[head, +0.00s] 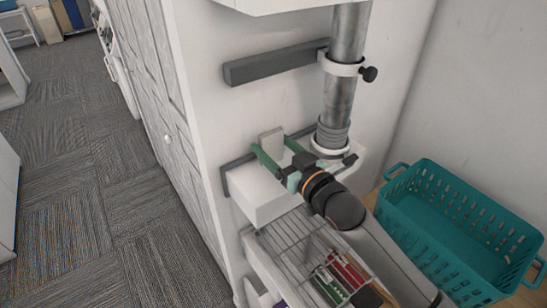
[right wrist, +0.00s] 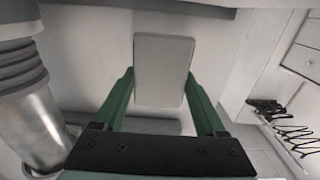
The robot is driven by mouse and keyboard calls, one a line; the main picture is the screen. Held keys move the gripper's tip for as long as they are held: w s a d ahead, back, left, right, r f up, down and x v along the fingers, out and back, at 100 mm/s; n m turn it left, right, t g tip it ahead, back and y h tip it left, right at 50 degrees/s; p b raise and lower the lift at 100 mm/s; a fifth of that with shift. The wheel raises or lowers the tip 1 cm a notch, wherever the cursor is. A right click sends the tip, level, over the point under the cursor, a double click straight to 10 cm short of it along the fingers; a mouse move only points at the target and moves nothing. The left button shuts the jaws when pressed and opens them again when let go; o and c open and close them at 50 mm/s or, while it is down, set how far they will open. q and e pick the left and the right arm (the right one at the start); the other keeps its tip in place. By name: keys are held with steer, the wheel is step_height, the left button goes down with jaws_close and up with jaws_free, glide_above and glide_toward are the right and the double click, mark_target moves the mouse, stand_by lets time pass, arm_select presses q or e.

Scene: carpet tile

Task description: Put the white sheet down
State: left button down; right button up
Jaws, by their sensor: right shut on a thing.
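The white sheet (head: 271,140) shows in the head view as a small pale panel between the green fingers of my right gripper (head: 272,150). In the right wrist view the sheet (right wrist: 163,70) is a plain, light rectangle standing out beyond the fingertips of the gripper (right wrist: 162,88). The right gripper is shut on it. In the head view it is over a white ledge (head: 262,200) against the wall; I cannot tell whether the sheet touches anything there. The sheet's lower part is partly hidden by the gripper. My left gripper is not in view.
A metal pipe (head: 347,45) rises close to the gripper. A grey bar (head: 275,66) is fixed on the wall above. A wire rack (head: 290,245) with coloured items is below. A teal basket (head: 440,255) stands at right. Carpet floor (head: 95,190) at left is clear.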

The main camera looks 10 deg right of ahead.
mark_target(274, 158)
steer(key=shift+f, duration=1.6)
steer(key=shift+f, duration=0.15)
steer(key=o, duration=1.2)
steer(key=shift+o, duration=0.2)
